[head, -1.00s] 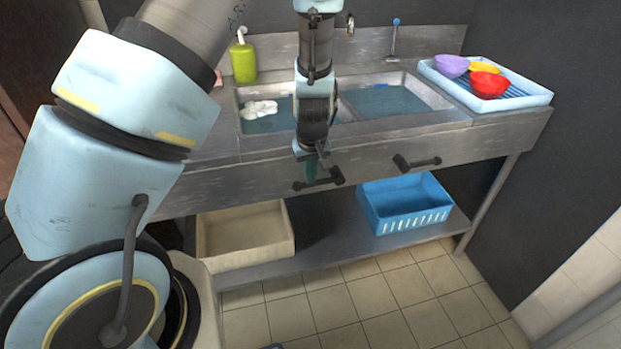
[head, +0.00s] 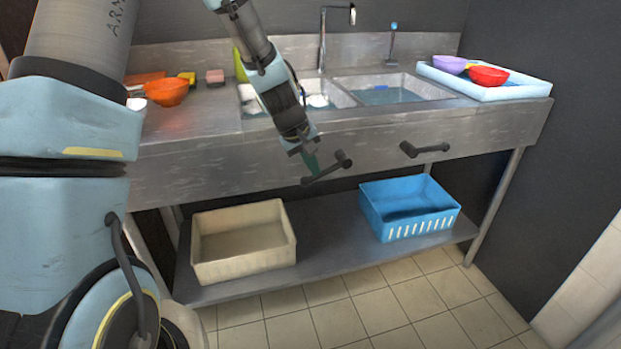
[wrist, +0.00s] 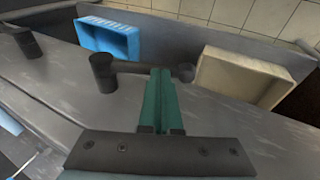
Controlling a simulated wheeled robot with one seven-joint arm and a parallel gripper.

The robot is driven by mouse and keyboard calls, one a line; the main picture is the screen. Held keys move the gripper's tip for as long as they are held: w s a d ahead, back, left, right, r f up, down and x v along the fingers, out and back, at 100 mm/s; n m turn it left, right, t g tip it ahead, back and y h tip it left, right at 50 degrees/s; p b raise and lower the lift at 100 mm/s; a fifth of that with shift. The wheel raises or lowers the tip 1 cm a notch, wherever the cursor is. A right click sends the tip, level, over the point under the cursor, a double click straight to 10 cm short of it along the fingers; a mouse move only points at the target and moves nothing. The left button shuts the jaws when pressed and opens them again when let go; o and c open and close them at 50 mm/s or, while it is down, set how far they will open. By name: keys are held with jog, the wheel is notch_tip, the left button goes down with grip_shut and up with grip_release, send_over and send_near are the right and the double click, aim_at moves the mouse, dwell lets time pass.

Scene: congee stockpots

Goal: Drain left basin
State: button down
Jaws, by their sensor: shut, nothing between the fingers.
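The left basin (head: 343,97) is set in the steel counter, partly hidden behind my arm. White dishes (head: 318,101) show in it; its water level is hard to tell. Below it on the counter front is a dark lever handle (head: 332,167), slanted with its right end higher. My gripper (head: 312,166), with green fingers, is shut and empty at this handle. In the wrist view the shut fingers (wrist: 160,96) overlap the handle's bar (wrist: 132,67); I cannot tell whether they touch.
The right basin (head: 393,95) holds bluish water, and its handle (head: 425,149) is level. A blue-white tray (head: 520,92) with bowls stands at right. An orange bowl (head: 167,92) stands left. A beige bin (head: 243,243) and blue basket (head: 408,207) are on the lower shelf.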

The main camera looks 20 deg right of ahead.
jog(key=shift+f+b, duration=0.55)
jog(key=shift+b, duration=0.4)
jog(key=f+b, duration=0.1)
jog(key=b, duration=0.1)
jog(key=shift+f+b, duration=0.3)
jog(key=shift+s+b+x, duration=0.15)
jog(key=shift+b+x, duration=0.3)
jog(key=shift+x, duration=0.35)
jog(key=shift+s+b+x, duration=0.2)
jog(key=shift+b+x, duration=0.2)
jog(key=shift+x, duration=0.45)
jog(key=shift+d+f, duration=0.1)
jog(key=shift+d, duration=0.05)
